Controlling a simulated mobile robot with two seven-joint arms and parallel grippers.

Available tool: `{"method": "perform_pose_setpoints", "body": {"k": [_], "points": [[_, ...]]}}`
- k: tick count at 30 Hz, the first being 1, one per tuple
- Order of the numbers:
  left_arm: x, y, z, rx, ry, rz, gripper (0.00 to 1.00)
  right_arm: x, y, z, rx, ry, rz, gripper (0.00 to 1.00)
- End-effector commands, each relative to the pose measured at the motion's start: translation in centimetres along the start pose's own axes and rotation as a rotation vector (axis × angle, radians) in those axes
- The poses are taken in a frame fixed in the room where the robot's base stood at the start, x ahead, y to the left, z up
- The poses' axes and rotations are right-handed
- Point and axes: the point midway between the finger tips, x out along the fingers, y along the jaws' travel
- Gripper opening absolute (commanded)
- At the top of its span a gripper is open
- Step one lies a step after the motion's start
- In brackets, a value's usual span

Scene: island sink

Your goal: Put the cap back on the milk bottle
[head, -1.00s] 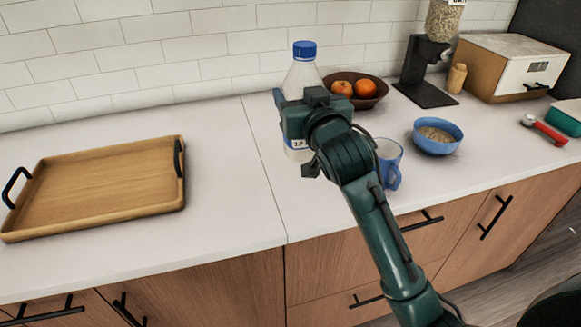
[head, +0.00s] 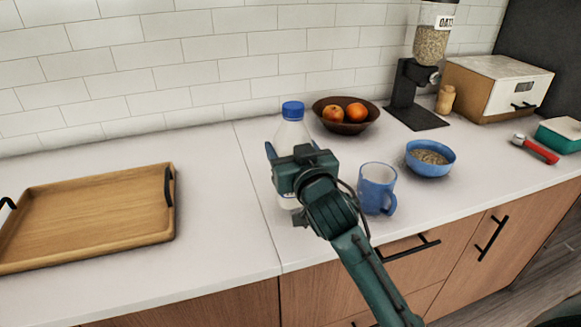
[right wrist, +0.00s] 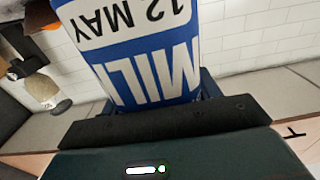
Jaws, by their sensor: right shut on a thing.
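In the right wrist view the blue and white label (right wrist: 150,50) fills the space between the fingers of my right gripper (right wrist: 155,105). The cap is outside that view. My left gripper is not in view.
A blue mug (head: 377,190) stands close to the right of my right gripper. Beyond are a blue bowl (head: 445,168), a brown fruit bowl (head: 345,127) and a black dispenser stand (head: 412,95). A wooden tray (head: 165,225) lies left. The counter between tray and bottle is clear.

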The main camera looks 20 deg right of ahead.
Motion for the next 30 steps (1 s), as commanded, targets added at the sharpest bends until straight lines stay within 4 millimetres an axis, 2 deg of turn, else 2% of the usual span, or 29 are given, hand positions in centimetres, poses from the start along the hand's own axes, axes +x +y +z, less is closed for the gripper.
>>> {"method": "perform_pose_setpoints", "body": {"k": [7,15,28,29,30], "points": [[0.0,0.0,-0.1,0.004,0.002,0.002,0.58,0.0,0.0,0.1,0.000,0.000,0.000,0.00],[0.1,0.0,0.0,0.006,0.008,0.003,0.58,0.0,0.0,3.5,-0.001,-0.002,0.000,0.00],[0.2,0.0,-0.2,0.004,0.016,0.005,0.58,0.0,0.0,4.1,0.000,0.000,0.000,0.00],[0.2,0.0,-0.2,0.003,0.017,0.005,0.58,0.0,0.0,4.1,0.000,-0.001,0.000,0.63],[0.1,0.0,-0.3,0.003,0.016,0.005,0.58,0.0,0.0,4.0,0.000,-0.001,0.000,0.66]]}}
